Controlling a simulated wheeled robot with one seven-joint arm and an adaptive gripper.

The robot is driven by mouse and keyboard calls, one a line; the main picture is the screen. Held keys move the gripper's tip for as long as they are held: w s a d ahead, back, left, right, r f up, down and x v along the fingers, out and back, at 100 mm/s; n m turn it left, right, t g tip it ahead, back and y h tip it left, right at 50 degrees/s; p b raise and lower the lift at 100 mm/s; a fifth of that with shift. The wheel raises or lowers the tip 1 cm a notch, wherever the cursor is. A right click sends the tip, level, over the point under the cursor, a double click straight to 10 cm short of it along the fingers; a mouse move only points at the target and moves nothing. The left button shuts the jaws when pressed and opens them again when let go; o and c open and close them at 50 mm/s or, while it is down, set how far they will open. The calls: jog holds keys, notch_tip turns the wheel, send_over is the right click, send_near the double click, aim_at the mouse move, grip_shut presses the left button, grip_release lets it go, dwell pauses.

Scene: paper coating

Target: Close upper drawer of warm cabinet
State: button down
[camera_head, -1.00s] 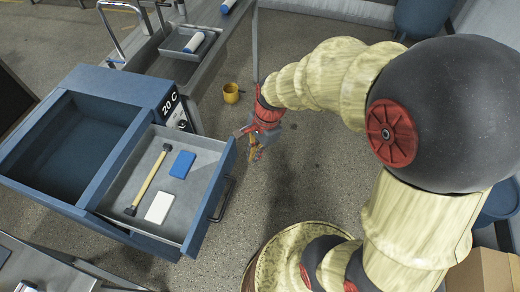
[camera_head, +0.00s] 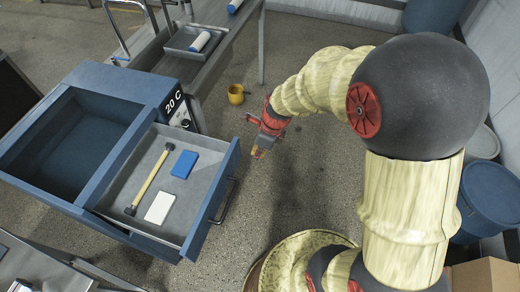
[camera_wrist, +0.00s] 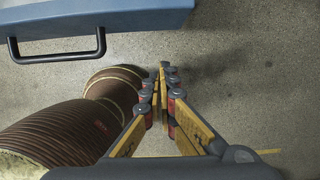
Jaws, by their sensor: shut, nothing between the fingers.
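The warm cabinet (camera_head: 125,82) is blue, with "20 C" on its side, and stands at the left in the head view. Its upper drawer (camera_head: 226,190) is pulled out to the right, with a dark handle (camera_head: 224,203) on its front. The drawer front also shows at the top left of the wrist view (camera_wrist: 140,14), with the handle (camera_wrist: 58,55) below it. My gripper (camera_head: 258,153) is shut and empty. It hangs to the right of the drawer front, apart from the handle. Its fingertips (camera_wrist: 163,68) show in the wrist view.
Inside the drawer lie a hammer-like tool (camera_head: 150,182), a blue block (camera_head: 184,164) and a white block (camera_head: 159,208). Floor right of the drawer is clear.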

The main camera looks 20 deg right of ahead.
jog(key=shift+w+a+f+b, duration=0.5)
jog(key=shift+w+a+f, duration=0.3)
jog(key=shift+a, duration=0.15)
jog(key=shift+w+a+f+b, duration=0.45)
jog(key=shift+w+a+f, duration=0.3)
jog(key=shift+a, duration=0.15)
jog(key=shift+a, duration=0.1)
jog(key=p, duration=1.7)
send_over(174, 143)
jog(key=shift+s, duration=0.25)
jog(key=shift+w, duration=0.15)
jog(key=shift+r, duration=0.1)
